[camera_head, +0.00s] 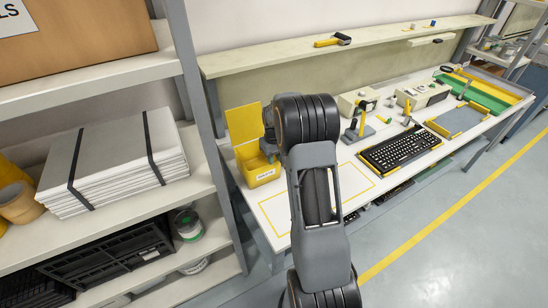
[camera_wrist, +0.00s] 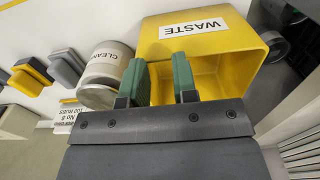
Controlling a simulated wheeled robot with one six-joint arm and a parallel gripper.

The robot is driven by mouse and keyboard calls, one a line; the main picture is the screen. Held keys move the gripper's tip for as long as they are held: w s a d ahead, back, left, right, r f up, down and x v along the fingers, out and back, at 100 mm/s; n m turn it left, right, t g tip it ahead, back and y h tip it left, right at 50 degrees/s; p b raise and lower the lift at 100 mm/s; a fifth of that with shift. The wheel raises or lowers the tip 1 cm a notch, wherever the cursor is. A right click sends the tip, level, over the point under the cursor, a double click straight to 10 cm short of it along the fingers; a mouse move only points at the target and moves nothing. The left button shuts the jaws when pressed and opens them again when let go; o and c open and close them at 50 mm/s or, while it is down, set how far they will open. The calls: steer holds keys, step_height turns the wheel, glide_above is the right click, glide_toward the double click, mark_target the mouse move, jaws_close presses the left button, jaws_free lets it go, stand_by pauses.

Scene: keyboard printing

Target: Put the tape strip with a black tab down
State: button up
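My gripper (camera_wrist: 162,75) shows in the wrist view with its two green fingers apart. The gap between them is empty and shows the yellow inside of the waste bin (camera_wrist: 240,68). The fingers are over or in front of the bin's opening; I cannot tell how deep they reach. In the head view the bin (camera_head: 261,176) stands at the left end of the workbench, and my arm hides the gripper. I cannot make out a tape strip with a black tab in either view.
A round container (camera_wrist: 104,75) stands close beside the bin, with a small label card (camera_wrist: 66,118) near it. A black keyboard (camera_head: 400,149) lies along the bench, with tools between. A shelf unit (camera_head: 205,185) is close on the left. A yellow-outlined bench area lies partly behind my arm.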

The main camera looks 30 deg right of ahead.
steer(key=shift+o, duration=0.9)
steer(key=shift+r+p, duration=0.75)
steer(key=shift+r, duration=0.15)
steer(key=s+a+r+b, duration=0.2)
steer(key=a+r+b, duration=0.1)
steer(key=r, duration=1.1)
steer(key=s+a+t, duration=0.2)
steer(key=s+a, duration=0.4)
steer(key=s, duration=0.4)
steer(key=s+a+t, duration=0.2)
steer(key=s+a, duration=0.4)
steer(key=s, duration=0.4)
steer(key=shift+s+a+r+t, duration=0.2)
steer(key=shift+a+t, duration=0.1)
steer(key=shift+a, duration=0.1)
